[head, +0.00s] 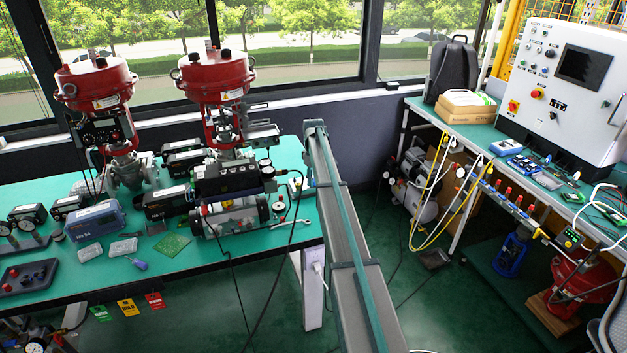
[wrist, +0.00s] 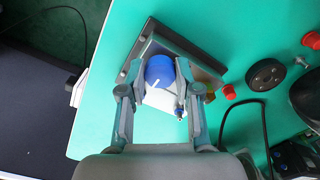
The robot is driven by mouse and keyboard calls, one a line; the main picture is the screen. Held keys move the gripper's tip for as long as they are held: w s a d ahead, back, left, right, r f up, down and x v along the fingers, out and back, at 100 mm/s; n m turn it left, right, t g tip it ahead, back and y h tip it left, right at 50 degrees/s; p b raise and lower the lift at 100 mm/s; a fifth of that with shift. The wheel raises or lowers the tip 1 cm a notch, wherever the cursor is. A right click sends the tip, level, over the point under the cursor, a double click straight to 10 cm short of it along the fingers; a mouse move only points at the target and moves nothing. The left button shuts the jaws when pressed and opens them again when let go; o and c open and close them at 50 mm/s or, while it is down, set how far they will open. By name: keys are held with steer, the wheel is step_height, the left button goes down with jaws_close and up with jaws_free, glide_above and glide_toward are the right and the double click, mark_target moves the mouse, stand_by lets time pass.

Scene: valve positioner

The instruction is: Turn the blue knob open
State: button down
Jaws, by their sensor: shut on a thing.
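The blue knob (wrist: 159,68) shows in the wrist view, on a light metal panel (wrist: 203,60) with a dark edge. A white pointer line shows on the knob, slanting up to the right. My gripper (wrist: 159,72) has one finger on each side of the knob and is shut on it. The fingers and the housing cover part of the panel. In the head view my arm reaches over the right end of the green bench, and I cannot make out the fingertips or the knob there.
The green bench (wrist: 110,50) carries the panel near its edge, with dark floor to the left. Right of the panel are a red cap (wrist: 229,92), a black round part (wrist: 266,74) and a black cable (wrist: 264,120). Red-topped valves (head: 215,75) stand on the bench.

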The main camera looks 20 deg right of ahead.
stand_by(0.3)
steer(key=c, duration=0.8)
jaws_free()
step_height(320, 180, up, 12)
